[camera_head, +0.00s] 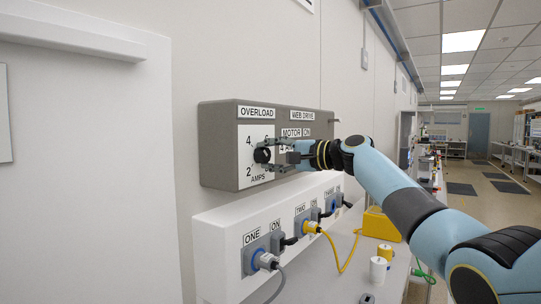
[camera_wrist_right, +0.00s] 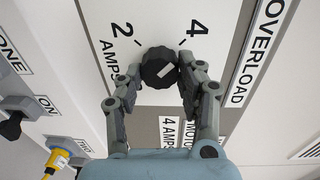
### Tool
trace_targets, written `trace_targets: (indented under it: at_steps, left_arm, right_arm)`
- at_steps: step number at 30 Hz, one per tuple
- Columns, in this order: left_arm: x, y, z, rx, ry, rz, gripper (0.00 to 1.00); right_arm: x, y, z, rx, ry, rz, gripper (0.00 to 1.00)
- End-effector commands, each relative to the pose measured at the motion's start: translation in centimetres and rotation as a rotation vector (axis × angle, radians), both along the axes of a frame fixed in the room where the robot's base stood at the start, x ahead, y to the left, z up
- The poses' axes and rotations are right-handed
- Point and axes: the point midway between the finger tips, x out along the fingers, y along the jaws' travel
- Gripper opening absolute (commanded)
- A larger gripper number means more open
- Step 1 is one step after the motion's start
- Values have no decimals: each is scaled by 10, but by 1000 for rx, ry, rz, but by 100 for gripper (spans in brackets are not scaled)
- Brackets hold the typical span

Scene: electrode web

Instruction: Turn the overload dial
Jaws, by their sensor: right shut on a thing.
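The overload dial (camera_head: 262,155) is a black round knob on a white plate marked 2, 4 and AMPS, on a grey box (camera_head: 222,150) on the wall. In the right wrist view the knob (camera_wrist_right: 159,67) shows a white pointer line between the 2 and the 4 marks. My right gripper (camera_head: 272,155) reaches in from the right, and its fingers are shut on the dial's sides. The right wrist view shows one fingertip on each side of the knob. Part of the plate's numbers is hidden behind the gripper. My left gripper is not in view.
Below the box, a white panel (camera_head: 228,237) carries sockets labelled ONE, TWO and THREE with plugs and cables. A yellow cable (camera_head: 349,256) hangs from socket two. White and yellow spools (camera_head: 378,269) stand on the bench. A ledge (camera_head: 70,32) juts out at upper left.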

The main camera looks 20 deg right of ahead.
Motion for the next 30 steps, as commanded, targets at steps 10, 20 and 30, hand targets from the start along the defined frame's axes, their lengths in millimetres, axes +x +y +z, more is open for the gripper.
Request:
trace_targets:
  at_steps: [10, 20, 30]
  left_arm:
    - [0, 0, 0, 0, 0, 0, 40]
    - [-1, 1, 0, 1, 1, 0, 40]
    - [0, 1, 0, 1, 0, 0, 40]
  right_arm:
    - [0, -1, -1, -2, 1, -2, 49]
    - [0, 0, 0, -1, 0, -1, 61]
    - [-38, -31, 1, -7, -1, -3, 61]
